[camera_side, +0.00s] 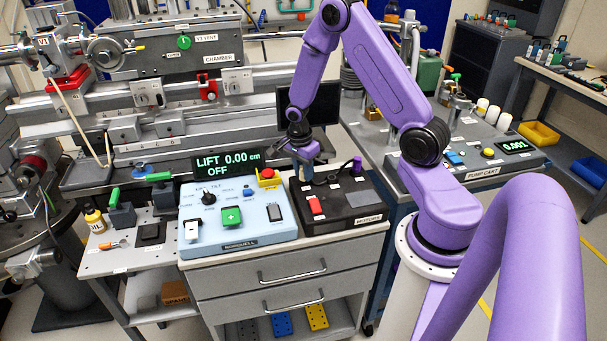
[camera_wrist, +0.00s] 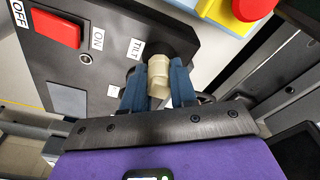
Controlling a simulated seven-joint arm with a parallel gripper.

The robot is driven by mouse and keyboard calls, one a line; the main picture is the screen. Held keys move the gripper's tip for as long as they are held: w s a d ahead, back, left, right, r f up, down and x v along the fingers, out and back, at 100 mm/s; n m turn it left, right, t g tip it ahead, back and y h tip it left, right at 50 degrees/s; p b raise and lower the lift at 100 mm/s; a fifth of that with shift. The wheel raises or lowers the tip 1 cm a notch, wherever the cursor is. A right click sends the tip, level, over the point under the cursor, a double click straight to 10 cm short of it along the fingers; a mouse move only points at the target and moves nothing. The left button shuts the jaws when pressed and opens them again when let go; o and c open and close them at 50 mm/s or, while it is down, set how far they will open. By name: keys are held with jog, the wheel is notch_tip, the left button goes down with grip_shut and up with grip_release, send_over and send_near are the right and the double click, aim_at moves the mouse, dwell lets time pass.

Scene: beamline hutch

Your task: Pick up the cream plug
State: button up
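The cream plug (camera_wrist: 158,78) shows in the wrist view, between the two blue fingers of my gripper (camera_wrist: 160,88). The fingers touch it on both sides, with no clear gap, so my gripper appears shut on it. The plug is at the edge of the black motors box (camera_wrist: 95,60), beside the TILT label. Whether it is seated or raised is unclear. In the side view my gripper (camera_side: 305,168) points down at the back left of the black motors box (camera_side: 345,203). The cream plug is not distinguishable there.
A purple plug (camera_side: 357,165) stands at the back of the motors box, right of my gripper. The light blue control box (camera_side: 235,218) with a red emergency button (camera_side: 267,174) is to the left. A dark monitor (camera_side: 310,107) is behind my arm.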

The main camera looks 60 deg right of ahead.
grip_shut()
jog(key=shift+r, duration=0.1)
jog(key=shift+w+r, duration=0.1)
jog(key=shift+r, duration=0.35)
notch_tip(320, 180, up, 2)
jog(key=shift+r, duration=0.1)
jog(key=s+a+r, duration=0.2)
jog(key=s+r, duration=0.3)
jog(key=s, duration=0.1)
jog(key=s+a+r, duration=0.3)
jog(key=s+r, duration=0.1)
jog(key=s, duration=0.2)
jog(key=shift+s+a+r, duration=0.3)
jog(key=shift+s+r, duration=0.05)
jog(key=shift+s, duration=0.05)
jog(key=shift+s, duration=0.1)
